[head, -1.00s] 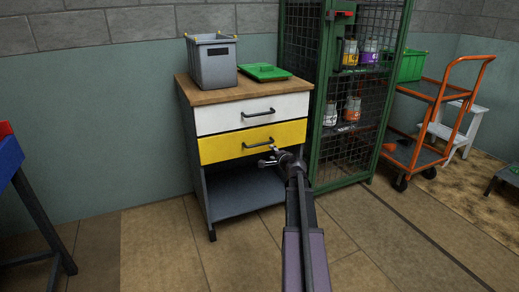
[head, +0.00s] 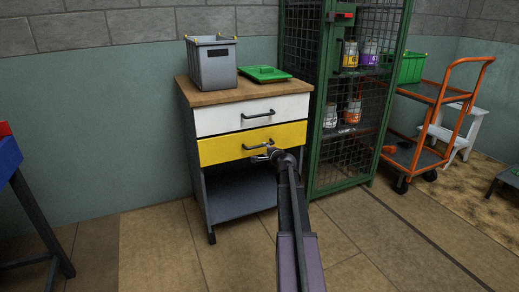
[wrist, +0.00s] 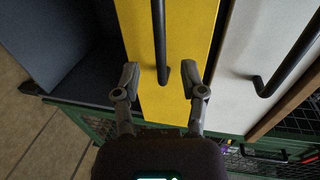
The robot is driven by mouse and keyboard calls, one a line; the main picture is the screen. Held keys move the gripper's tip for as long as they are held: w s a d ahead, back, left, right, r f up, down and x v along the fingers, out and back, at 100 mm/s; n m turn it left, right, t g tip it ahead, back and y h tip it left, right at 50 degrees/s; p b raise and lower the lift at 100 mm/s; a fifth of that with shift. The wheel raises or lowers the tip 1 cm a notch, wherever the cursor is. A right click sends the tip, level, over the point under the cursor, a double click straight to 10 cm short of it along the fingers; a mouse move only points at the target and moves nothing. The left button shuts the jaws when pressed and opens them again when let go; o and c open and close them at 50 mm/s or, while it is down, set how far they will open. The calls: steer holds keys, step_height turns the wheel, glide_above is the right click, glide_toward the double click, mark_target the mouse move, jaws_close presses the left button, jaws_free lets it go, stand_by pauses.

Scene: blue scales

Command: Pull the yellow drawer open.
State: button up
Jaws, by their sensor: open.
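The yellow drawer (head: 221,149) is the lower of two drawers in a small cabinet and looks shut in the head view. It has a dark bar handle (head: 257,144), which also shows in the wrist view (wrist: 159,40). My gripper (head: 262,156) is at the drawer front, by the handle's right part. In the wrist view my gripper (wrist: 163,80) is open, its two fingers on either side of the handle's end. A gap shows between each finger and the handle. Whether the fingertips touch the drawer front is unclear.
The white drawer (head: 220,121) with its own handle sits just above. A grey bin (head: 211,68) and a green tray (head: 266,73) stand on the wooden top. A green mesh cabinet (head: 317,150) stands close on the right. The floor in front is clear.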

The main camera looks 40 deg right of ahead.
mark_target(259, 146)
steer(key=shift+b+x, duration=0.6)
steer(key=shift+x, duration=2.75)
jaws_close()
